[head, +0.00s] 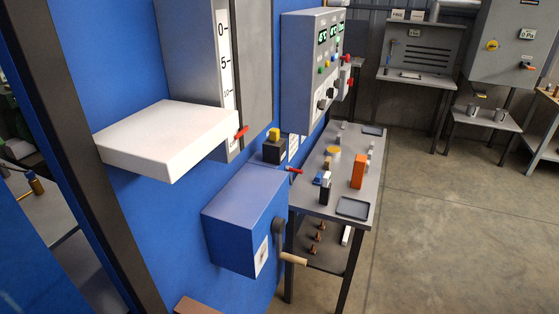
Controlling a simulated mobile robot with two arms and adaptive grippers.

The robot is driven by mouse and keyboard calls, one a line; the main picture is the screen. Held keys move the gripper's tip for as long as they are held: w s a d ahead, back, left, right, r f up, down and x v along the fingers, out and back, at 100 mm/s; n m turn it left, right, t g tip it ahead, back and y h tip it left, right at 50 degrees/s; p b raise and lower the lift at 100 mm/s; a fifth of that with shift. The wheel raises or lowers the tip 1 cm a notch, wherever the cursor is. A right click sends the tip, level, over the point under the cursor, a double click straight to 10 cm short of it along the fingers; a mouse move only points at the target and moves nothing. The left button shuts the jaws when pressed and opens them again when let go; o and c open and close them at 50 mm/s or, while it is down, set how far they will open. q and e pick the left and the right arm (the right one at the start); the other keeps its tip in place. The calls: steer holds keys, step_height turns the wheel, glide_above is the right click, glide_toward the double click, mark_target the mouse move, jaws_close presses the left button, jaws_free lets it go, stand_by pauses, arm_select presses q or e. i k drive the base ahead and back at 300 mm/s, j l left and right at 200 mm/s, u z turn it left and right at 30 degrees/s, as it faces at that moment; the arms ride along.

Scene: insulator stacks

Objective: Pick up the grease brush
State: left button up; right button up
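I cannot pick out the grease brush for certain in the head view. A grey table (337,200) stands beside the blue machine and bears several small items that are too small to name surely. Neither of my grippers is in view.
A white slab (165,135) juts from the blue machine (135,235) at left. A blue box with a crank handle (292,258) sticks out below it. A control cabinet (305,70) hangs behind. The floor (450,230) at right is clear. Workbenches (418,78) stand at the back.

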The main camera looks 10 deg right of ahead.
mark_target(327, 163)
steer(key=i+l+u, duration=0.3)
steer(key=l+u, duration=0.25)
steer(key=l, duration=0.2)
steer(key=i+l+u, duration=0.1)
steer(key=l+u, duration=0.2)
steer(key=l, duration=0.15)
steer(key=i+l+u, duration=0.1)
steer(key=l+u, duration=0.15)
steer(key=l, duration=0.2)
